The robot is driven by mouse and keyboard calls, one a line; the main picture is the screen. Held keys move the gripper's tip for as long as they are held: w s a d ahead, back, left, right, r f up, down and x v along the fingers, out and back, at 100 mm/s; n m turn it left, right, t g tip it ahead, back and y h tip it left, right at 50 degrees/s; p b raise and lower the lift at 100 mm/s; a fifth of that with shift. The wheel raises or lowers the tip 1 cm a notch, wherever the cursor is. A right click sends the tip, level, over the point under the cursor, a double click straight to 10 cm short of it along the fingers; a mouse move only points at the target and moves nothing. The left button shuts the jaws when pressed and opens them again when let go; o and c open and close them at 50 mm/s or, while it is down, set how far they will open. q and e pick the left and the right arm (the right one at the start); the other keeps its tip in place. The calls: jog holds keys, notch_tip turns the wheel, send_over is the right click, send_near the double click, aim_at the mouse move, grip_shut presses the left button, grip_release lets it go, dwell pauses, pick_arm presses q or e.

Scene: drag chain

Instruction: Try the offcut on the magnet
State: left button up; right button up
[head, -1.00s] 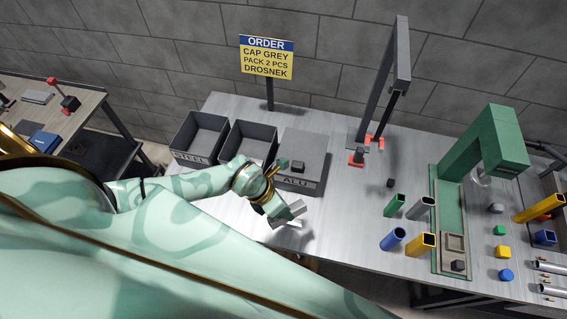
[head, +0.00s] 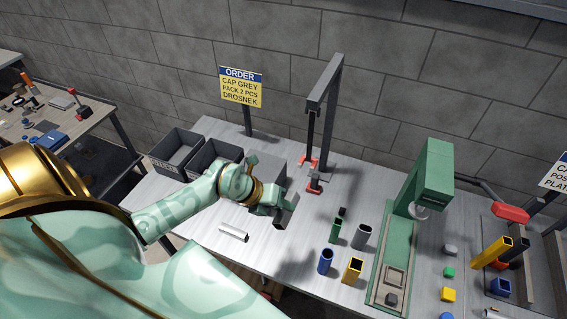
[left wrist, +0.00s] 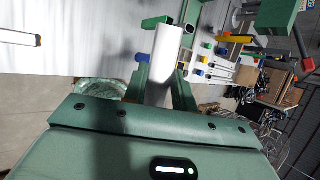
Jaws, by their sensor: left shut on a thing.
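My left gripper (head: 277,203) is above the table, in front of the bins. In the left wrist view its fingers (left wrist: 163,88) are shut on a pale silver offcut (left wrist: 164,70), which sticks out beyond the fingertips. Another silver piece (head: 233,231) lies on the table to the left of the gripper; a pale bar also shows in the left wrist view (left wrist: 18,38). A dark gantry (head: 331,85) stands beyond the gripper to the right, with a bar hanging from it and red parts (head: 312,189) near its lower end. I cannot tell which part is the magnet. My right gripper is out of view.
Dark bins (head: 178,153) stand at the back left, partly behind my arm. Upright coloured tubes (head: 353,270) stand right of the gripper, before a green press (head: 430,175). An order sign (head: 240,88) stands behind the bins. The table between gripper and tubes is clear.

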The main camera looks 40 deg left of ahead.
pick_arm(q)
jog(key=shift+a, duration=0.35)
jog(key=shift+d, duration=0.1)
jog(key=shift+d, duration=0.1)
jog(key=shift+p, duration=0.3)
jog(key=w+a+b, duration=0.2)
jog(key=w+b, duration=0.1)
jog(key=w, duration=0.5)
jog(key=shift+a, duration=0.1)
dwell(0.8)
